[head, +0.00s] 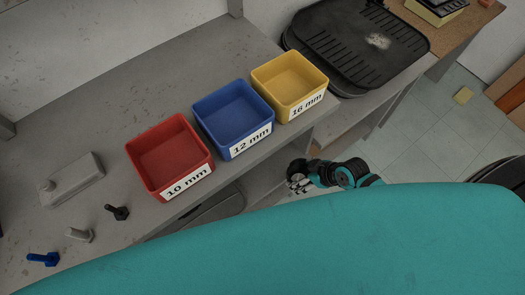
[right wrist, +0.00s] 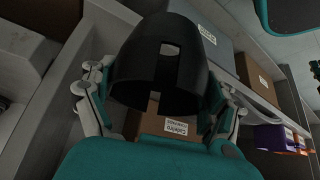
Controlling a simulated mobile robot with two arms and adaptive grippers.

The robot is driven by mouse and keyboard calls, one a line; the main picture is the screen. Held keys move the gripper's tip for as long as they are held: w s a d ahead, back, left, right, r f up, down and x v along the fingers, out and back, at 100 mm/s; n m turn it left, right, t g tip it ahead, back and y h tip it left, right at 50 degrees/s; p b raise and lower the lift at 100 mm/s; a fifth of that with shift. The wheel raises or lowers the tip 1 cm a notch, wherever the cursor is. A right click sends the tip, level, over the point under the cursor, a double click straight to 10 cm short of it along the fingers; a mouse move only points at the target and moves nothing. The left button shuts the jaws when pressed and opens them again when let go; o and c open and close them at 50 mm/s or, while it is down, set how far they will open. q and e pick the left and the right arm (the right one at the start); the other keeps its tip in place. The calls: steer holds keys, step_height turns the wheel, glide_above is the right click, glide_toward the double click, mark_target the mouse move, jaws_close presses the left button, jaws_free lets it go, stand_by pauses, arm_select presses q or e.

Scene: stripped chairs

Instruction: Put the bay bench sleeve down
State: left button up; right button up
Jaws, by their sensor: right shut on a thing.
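A black sleeve (right wrist: 140,62) with a square hole and a slot in its wall is in the right wrist view. My right gripper (right wrist: 158,90) is shut on it, one finger at each side. In the head view my right gripper (head: 299,178) is small, beyond the bench's front edge and below the yellow bin; I cannot clearly make out the sleeve there. The sleeve is in front of a shelf with boxes, and I cannot tell whether it touches anything beneath. My left gripper is not in view.
The grey bench (head: 110,165) holds a red bin (head: 150,190), a blue bin (head: 205,127), a yellow bin (head: 263,90) and several loose bolts. Shelves lie under it. A cardboard box (right wrist: 147,122) and a grey box (right wrist: 203,38) stand behind the sleeve. Tiled floor (head: 425,140) is at right.

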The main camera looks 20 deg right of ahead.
steer(key=w+a, duration=0.2)
steer(key=w, duration=0.1)
steer(key=w+a, duration=0.2)
steer(key=w, duration=0.1)
steer(key=w+a+p, duration=0.1)
steer(key=w+a, duration=0.2)
steer(key=shift+w+a, duration=0.1)
steer(key=shift+w, duration=0.1)
steer(key=x, duration=0.2)
steer(key=shift+f, duration=0.9)
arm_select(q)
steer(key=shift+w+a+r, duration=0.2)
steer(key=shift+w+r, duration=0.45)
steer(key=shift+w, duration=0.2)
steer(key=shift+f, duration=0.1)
arm_select(e)
steer(key=shift+f, duration=0.1)
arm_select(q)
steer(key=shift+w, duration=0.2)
arm_select(e)
steer(key=o, duration=0.9)
